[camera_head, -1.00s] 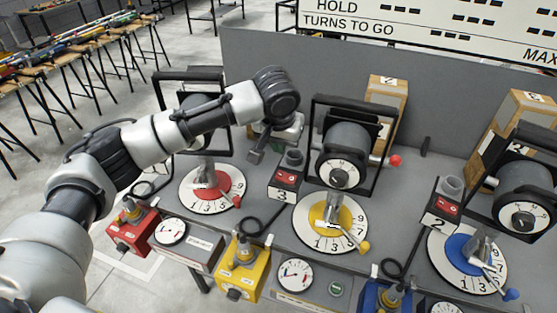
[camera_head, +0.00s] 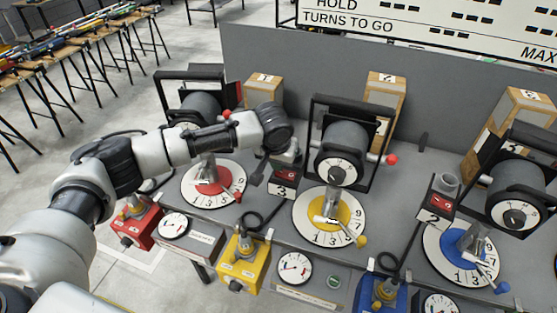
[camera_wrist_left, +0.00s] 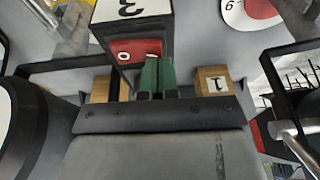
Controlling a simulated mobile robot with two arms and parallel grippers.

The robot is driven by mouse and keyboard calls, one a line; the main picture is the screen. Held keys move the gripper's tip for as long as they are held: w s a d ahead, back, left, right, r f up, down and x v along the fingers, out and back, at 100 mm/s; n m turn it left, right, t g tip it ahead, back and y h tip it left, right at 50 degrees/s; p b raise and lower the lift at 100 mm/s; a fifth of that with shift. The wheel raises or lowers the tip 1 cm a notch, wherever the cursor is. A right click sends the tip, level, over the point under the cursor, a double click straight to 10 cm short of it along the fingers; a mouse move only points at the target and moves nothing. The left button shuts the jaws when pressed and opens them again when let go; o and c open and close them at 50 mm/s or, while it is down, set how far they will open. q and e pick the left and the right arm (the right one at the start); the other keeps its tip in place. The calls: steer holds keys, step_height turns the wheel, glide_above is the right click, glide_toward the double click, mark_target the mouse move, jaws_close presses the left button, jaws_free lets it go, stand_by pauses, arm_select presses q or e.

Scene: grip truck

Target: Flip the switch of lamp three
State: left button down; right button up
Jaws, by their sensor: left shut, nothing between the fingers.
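The switch box of lamp three (camera_head: 282,192) is a dark box marked 3 on the bench. In the left wrist view the box (camera_wrist_left: 165,28) is upside down, with a red rocker switch (camera_wrist_left: 124,56) marked O. My left gripper (camera_wrist_left: 157,77) is shut and empty. Its green fingers lie side by side over the right part of the rocker; I cannot tell whether they touch it. In the head view the gripper (camera_head: 285,158) is at the top of the box and hides the lamp there. My right gripper is not in view.
A yellow dial (camera_head: 330,219) stands right of the box and a red dial (camera_head: 214,184) left of it. A black-framed drum (camera_head: 343,150) rises close on the right. Another switch box marked 2 (camera_head: 436,203) is farther right. Cardboard boxes (camera_head: 385,98) stand behind.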

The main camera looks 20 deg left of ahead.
arm_select(q)
steer(key=shift+a+f+h, duration=0.1)
steer(key=shift+f+h, duration=0.1)
steer(key=shift+h, duration=0.1)
steer(key=shift+d+r+p, duration=0.45)
steer(key=shift+d+p, duration=0.15)
steer(key=shift+p, duration=0.2)
steer(key=shift+s+d, duration=0.1)
steer(key=shift+d, duration=0.05)
